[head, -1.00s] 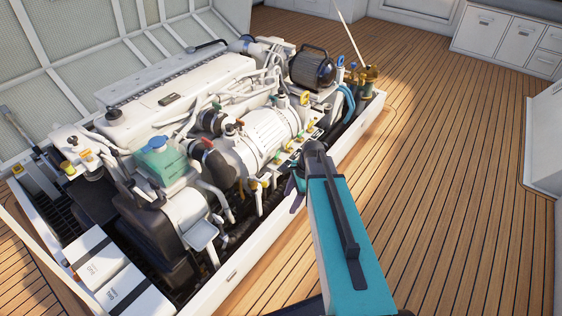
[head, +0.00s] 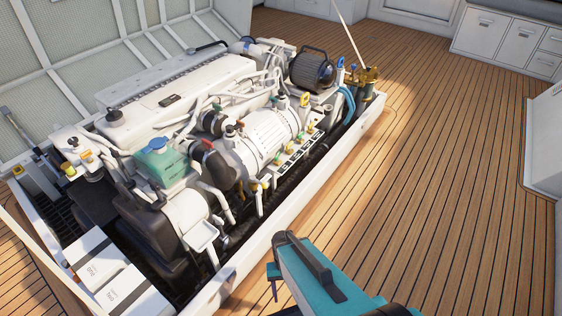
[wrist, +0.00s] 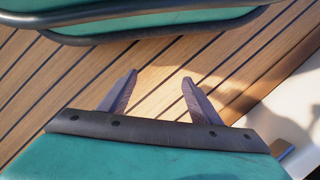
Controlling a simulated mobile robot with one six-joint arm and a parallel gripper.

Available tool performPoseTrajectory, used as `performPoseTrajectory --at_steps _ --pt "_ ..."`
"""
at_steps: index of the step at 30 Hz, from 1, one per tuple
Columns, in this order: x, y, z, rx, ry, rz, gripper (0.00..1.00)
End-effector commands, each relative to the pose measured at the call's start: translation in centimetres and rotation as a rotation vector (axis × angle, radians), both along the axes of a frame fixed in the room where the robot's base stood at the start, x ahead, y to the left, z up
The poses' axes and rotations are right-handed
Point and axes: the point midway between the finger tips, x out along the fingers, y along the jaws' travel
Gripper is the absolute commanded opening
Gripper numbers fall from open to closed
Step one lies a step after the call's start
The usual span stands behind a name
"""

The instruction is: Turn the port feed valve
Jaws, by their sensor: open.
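Several small valves with green and yellow handles (head: 289,150) sit in a row on a white labelled panel along the near side of the engine (head: 180,95). I cannot tell which is the port feed valve; the labels are too small to read. My gripper (head: 273,286) is outside the hatch, near its front edge and well apart from the valves. In the wrist view my gripper (wrist: 160,77) is open and empty, its two fingers spread above the deck planks. No valve shows in the wrist view.
A white hatch rim (head: 262,262) runs between my arm and the engine. White battery-like boxes (head: 92,262) stand at the lower left. Blue hoses (head: 347,100) and brass fittings (head: 369,76) are at the far end. The wooden deck (head: 450,180) on the right is clear.

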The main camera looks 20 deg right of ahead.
Motion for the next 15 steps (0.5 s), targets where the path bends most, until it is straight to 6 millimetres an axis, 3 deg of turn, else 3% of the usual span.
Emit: performPoseTrajectory --at_steps 1,6,15 --pt "-1.5 0.2 -0.4 0.008 0.014 0.058 0.58" --pt "-4.2 0.5 -1.3 0.036 0.041 0.203 0.58" --pt "-4.9 0.5 -1.7 0.046 0.049 0.252 0.58"
